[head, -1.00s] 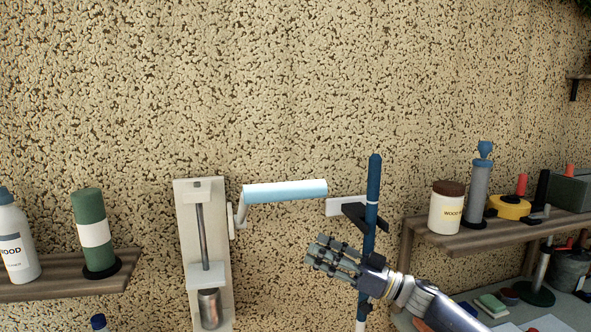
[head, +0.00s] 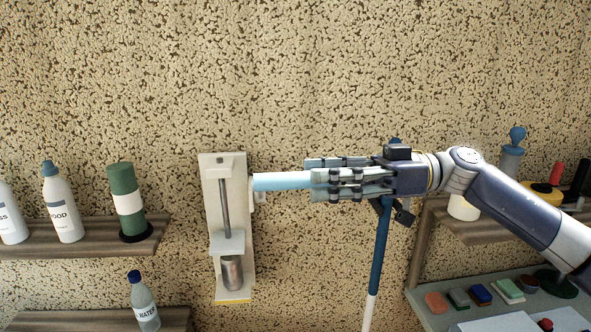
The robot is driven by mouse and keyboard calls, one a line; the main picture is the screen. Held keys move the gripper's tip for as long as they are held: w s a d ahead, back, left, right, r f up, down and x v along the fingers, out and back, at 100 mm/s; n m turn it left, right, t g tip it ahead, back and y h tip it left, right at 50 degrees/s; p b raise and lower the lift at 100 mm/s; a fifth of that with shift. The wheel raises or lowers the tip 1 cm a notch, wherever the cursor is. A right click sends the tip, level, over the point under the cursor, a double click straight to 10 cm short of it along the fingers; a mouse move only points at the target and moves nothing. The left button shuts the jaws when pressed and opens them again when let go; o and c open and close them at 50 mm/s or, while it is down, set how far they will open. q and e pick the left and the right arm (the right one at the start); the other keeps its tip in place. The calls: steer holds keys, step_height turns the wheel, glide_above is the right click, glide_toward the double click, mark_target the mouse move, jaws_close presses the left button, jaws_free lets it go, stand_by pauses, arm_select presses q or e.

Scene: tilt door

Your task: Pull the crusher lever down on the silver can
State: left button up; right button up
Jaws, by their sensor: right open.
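The can crusher (head: 243,190) is a white upright frame on the speckled wall with a grey rod and a press block (head: 227,242). The silver can (head: 232,273) stands upright at its base, under the block. The lever's light-blue handle (head: 283,181) sticks out level to the right from the upper part of the crusher. My right gripper (head: 318,178) is open, its fingers above and below the handle's right end, overlapping it in view. Whether the fingers touch the handle I cannot tell. My left gripper is out of view.
A blue pole (head: 380,250) hangs on the wall behind my right gripper. A left shelf (head: 85,240) holds bottles and a green canister (head: 125,195). A right shelf (head: 480,228) holds jars and tools. A water bottle (head: 144,303) stands lower left. The wall above is clear.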

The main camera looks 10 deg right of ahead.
mark_target(296, 180)
steer(key=shift+a+p, duration=0.6)
steer(key=shift+a, duration=1.8)
steer(key=shift+d, duration=0.1)
jaws_close()
